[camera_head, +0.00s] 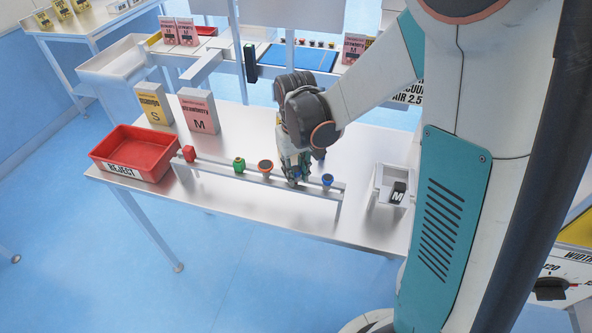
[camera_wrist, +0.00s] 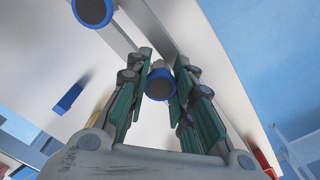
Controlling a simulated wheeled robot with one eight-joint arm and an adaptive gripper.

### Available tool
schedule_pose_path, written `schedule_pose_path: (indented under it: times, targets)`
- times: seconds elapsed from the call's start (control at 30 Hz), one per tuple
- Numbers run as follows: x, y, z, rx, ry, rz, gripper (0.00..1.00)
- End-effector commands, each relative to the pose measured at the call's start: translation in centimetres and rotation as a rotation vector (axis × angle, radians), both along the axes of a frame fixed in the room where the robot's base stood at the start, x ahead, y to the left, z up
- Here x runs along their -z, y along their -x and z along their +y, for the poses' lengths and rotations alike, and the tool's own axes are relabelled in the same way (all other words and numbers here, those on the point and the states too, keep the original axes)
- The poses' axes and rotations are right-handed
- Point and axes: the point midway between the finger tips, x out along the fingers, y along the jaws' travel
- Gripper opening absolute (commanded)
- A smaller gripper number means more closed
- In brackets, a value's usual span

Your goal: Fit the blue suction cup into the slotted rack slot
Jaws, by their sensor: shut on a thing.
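The slotted rack (camera_head: 218,172) is a narrow raised bar along the table's front edge. My gripper (camera_head: 293,174) is over its right half, pointing down, and also shows in the wrist view (camera_wrist: 161,80). There its green-padded fingers are closed around a blue suction cup (camera_wrist: 160,85), round with a dark face. The held cup is over or at the bar; I cannot tell whether it sits in a slot. In the head view the fingers mostly hide it. Another blue cup (camera_head: 328,180) stands upright at the rack's right end, also in the wrist view (camera_wrist: 93,12).
The rack also bears a red piece (camera_head: 189,153), a green cup (camera_head: 239,163) and an orange cup (camera_head: 265,166). A red REJECT bin (camera_head: 125,172) is left. Snack boxes (camera_head: 199,112) stand behind, and a grey tray (camera_head: 379,190) is right. Bare table lies behind the rack.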

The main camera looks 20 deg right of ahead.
Motion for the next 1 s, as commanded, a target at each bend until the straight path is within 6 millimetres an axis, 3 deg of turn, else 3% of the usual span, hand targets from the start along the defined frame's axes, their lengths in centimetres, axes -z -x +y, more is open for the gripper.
schedule_pose_path:
  times: [0.27, 0.3, 0.4, 0.77, 1.0]
  targets:
    - [0.7, 0.0, 0.0, 0.000, 0.000, 0.000, 0.02]
    - [0.7, 0.0, 0.0, 0.000, 0.000, 0.000, 0.26]
    - [0.6, 0.0, 0.0, 0.000, 0.000, 0.000, 0.45]
    - [0.4, 0.0, 0.0, 0.000, 0.000, 0.000, 0.45]
    - [-2.4, 0.0, 0.0, 0.000, 0.000, 0.000, 0.45]
